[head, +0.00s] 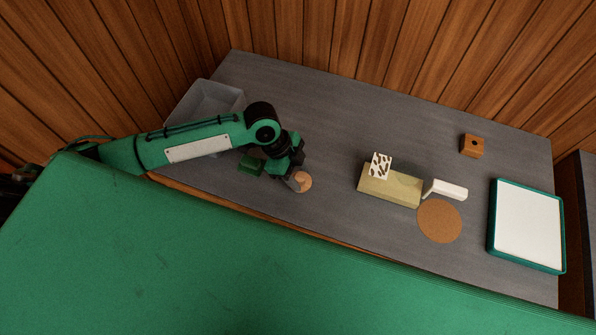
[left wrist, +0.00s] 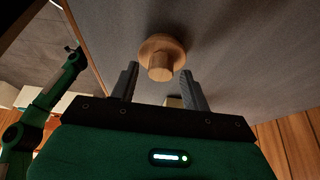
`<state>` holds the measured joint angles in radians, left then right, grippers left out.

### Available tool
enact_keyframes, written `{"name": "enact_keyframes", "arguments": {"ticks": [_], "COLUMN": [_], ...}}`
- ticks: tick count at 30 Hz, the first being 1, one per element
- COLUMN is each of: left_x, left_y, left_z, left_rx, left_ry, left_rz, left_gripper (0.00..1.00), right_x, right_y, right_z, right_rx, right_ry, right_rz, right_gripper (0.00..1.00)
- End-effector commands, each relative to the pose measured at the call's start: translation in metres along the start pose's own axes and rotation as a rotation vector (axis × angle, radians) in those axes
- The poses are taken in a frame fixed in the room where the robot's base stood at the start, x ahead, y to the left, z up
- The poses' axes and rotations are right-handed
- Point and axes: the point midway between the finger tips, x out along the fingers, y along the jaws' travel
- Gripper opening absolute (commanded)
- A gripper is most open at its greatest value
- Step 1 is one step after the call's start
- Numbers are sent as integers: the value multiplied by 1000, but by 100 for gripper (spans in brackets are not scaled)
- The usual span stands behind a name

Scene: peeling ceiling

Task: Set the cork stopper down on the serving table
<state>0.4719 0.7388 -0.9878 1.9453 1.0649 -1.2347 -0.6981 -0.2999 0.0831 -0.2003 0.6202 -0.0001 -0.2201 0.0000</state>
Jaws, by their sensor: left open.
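The cork stopper (head: 304,182) is a light tan piece with a wide round part and a narrower stub. It is at the front left part of the grey serving table (head: 335,130). In the left wrist view the stopper (left wrist: 161,57) shows with its stub towards me, between and slightly beyond the fingertips. My left gripper (head: 294,181) is open beside it in the head view. In the left wrist view both fingers (left wrist: 159,75) stand apart with a gap to the stub. The stopper's far side is hidden. My right gripper is not in view.
To the right are a beige box (head: 395,191), a patterned block (head: 380,165), a white wedge (head: 446,189), a cork disc (head: 439,221), a wooden cube (head: 472,146) and a teal-rimmed tray (head: 491,225). The table's middle is clear.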

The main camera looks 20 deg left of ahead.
Motion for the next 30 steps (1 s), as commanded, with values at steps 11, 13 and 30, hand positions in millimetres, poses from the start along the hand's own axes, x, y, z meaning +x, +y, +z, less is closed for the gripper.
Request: {"name": "enact_keyframes", "arguments": {"ticks": [11, 13, 30], "left_x": [-60, -76, -123], "left_y": [-1, -2, 0], "left_z": [1, 1, -1], "left_rx": [2, 0, 0], "left_ry": [-2, -1, 1], "left_rz": [-5, -6, 0], "left_gripper": [47, 47, 47], "right_x": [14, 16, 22], "right_y": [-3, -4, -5], "right_z": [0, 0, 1], "right_rx": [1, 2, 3], "right_ry": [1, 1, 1], "right_rz": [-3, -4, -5], "right_gripper": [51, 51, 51]}}
